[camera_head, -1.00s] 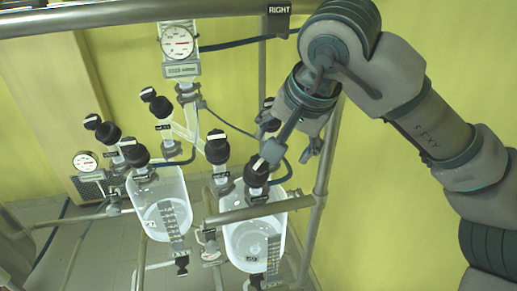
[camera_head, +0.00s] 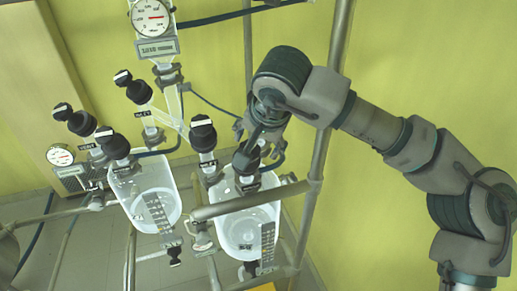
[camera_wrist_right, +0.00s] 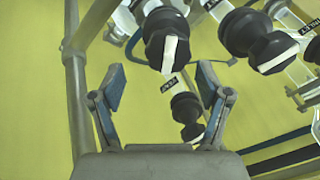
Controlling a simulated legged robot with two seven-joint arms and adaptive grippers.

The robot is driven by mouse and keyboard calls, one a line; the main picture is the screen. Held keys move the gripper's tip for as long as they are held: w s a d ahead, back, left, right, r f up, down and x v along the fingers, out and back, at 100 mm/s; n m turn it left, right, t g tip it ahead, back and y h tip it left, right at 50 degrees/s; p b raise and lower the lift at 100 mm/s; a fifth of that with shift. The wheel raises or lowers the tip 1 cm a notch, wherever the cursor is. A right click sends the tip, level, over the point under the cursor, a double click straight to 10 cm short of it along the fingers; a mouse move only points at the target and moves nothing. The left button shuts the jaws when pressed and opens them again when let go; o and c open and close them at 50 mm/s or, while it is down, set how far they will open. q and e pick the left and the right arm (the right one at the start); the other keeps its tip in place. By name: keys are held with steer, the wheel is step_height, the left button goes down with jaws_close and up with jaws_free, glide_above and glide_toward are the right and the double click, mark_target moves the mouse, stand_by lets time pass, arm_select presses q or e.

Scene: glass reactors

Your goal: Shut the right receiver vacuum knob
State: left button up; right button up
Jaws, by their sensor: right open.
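The right receiver (camera_head: 232,235) is a clear glass vessel with several black knobs marked with white bars above it. One knob (camera_head: 246,160) is just below my right gripper (camera_head: 257,140) in the head view. Another black knob (camera_head: 203,130) stands to its left. In the right wrist view my gripper (camera_wrist_right: 162,84) is open and empty. A knob (camera_wrist_right: 165,40) is just beyond the gap between its fingertips, and a smaller knob (camera_wrist_right: 187,108) hangs by the right finger. A third knob (camera_wrist_right: 258,42) is at upper right. I cannot tell which knob is vacuum. My left gripper is out of view.
A left receiver (camera_head: 145,195) with its own knobs and a pressure gauge (camera_head: 151,15) are to the left. A metal rail (camera_head: 250,202) crosses in front of the right receiver. An upright pole (camera_head: 318,150) stands close to my right arm.

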mark_target(256, 148)
steer(key=a+f, duration=0.2)
steer(key=shift+w+a, duration=0.35)
steer(key=shift+a, duration=0.05)
steer(key=shift+w+a+f, duration=0.15)
steer(key=shift+a+f, duration=0.2)
steer(key=shift+f, duration=0.05)
steer(key=shift+w+d+f, duration=0.1)
steer(key=shift+w+d, duration=0.1)
steer(key=shift+d, duration=1.3)
steer(key=c, duration=0.8)
steer(key=shift+a, duration=0.4)
steer(key=c, duration=0.3)
steer(key=shift+s+a, duration=0.1)
steer(key=shift+a, duration=0.25)
steer(key=shift+c, duration=0.3)
steer(key=shift+s, duration=0.1)
steer(key=shift+d+f, duration=0.1)
steer(key=shift+d, duration=0.1)
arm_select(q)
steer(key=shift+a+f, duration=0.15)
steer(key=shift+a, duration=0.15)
arm_select(e)
steer(key=shift+a, duration=0.1)
